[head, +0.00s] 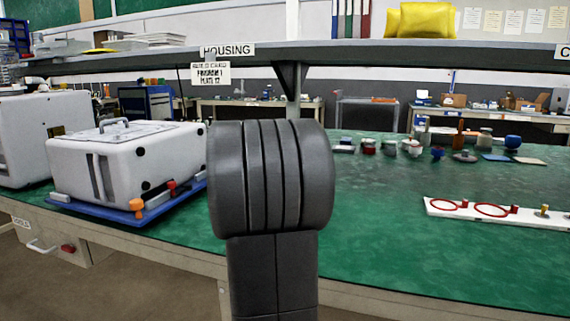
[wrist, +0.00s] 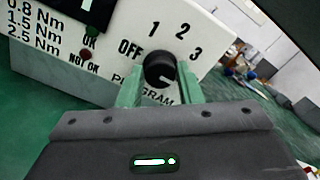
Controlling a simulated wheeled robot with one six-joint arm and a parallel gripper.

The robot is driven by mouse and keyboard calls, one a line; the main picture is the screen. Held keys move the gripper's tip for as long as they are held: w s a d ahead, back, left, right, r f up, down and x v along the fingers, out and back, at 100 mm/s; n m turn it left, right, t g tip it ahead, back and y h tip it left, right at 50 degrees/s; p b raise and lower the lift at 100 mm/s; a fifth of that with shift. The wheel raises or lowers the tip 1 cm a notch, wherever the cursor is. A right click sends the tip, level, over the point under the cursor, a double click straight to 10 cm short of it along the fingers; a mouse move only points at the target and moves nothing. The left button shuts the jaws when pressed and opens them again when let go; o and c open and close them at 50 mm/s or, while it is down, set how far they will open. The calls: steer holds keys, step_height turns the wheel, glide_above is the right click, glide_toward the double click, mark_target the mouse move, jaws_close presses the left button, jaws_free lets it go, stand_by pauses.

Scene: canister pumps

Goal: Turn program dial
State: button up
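In the wrist view a round black program dial (wrist: 160,70) sits on a white panel (wrist: 105,15), with OFF, 1, 2 and 3 printed around it and PROGRAM partly covered below. A pale mark shows on the dial's lower right. My gripper (wrist: 159,88) has its two green fingers apart, one on each side of the dial's lower part. Whether they touch the dial I cannot tell. In the head view neither the dial nor my gripper shows; my dark arm blocks the middle.
The panel also bears torque labels, a green OK lamp (wrist: 91,32) and a red NOT OK lamp (wrist: 87,53). In the head view a white canister housing (head: 130,165) stands on a blue tray (head: 130,217). Several small parts and a white strip (head: 480,213) lie on the green bench right.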

steer(key=o, duration=0.3)
steer(key=p+v, duration=0.2)
steer(key=v, duration=1.1)
steer(key=shift+s, duration=0.35)
steer(key=shift+a, duration=0.1)
